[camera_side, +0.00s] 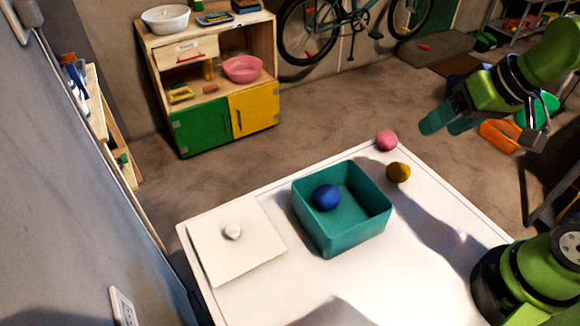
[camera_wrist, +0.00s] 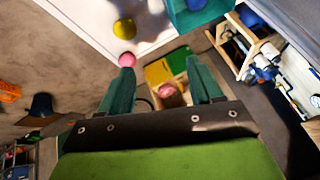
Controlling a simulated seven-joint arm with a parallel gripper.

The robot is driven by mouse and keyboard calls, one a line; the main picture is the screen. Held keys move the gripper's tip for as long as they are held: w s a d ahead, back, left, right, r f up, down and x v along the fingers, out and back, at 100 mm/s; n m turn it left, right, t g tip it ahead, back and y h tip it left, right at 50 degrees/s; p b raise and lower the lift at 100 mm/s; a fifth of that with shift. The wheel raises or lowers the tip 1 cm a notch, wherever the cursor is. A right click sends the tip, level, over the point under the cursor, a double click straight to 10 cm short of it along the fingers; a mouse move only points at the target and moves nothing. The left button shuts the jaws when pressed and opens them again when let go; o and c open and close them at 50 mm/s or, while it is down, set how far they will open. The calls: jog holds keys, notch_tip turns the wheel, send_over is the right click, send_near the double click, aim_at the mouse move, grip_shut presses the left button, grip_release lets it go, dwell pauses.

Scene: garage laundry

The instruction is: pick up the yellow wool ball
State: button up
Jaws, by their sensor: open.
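The yellow wool ball (camera_side: 398,172) sits on the white table near its far right edge. It also shows in the wrist view (camera_wrist: 124,28), beyond my fingertips and to the left. A pink ball (camera_side: 387,140) lies close behind it at the table's edge, and shows in the wrist view (camera_wrist: 127,60) near my left fingertip. My gripper (camera_side: 447,118) is raised to the right of the yellow ball, apart from it. In the wrist view my gripper (camera_wrist: 161,79) has its two teal fingers spread with nothing between them.
A teal bin (camera_side: 345,238) holding a blue ball (camera_side: 327,197) stands left of the yellow ball. A white ball (camera_side: 232,232) rests on a pale square board (camera_side: 222,258) at the table's left. The table's right side is clear but shadowed. A wooden cabinet (camera_side: 214,82) stands behind.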

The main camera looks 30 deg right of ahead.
notch_tip(320, 180, down, 3)
jog(key=w+a+n+g+h, duration=0.1)
jog(key=w+n+g+h, duration=0.15)
jog(key=n, duration=0.75)
jog(key=n+g+h, duration=0.2)
jog(key=n+h, duration=0.1)
jog(key=n, duration=2.3)
send_near(398, 168)
jog(key=x, duration=0.5)
jog(key=shift+w+a, duration=0.1)
jog(key=shift+w, duration=0.15)
jog(key=shift+s+x, duration=0.15)
jog(key=shift+x, duration=1.25)
jog(key=shift+s+x, duration=0.15)
jog(key=shift+x, duration=1.2)
jog(key=c, duration=0.8)
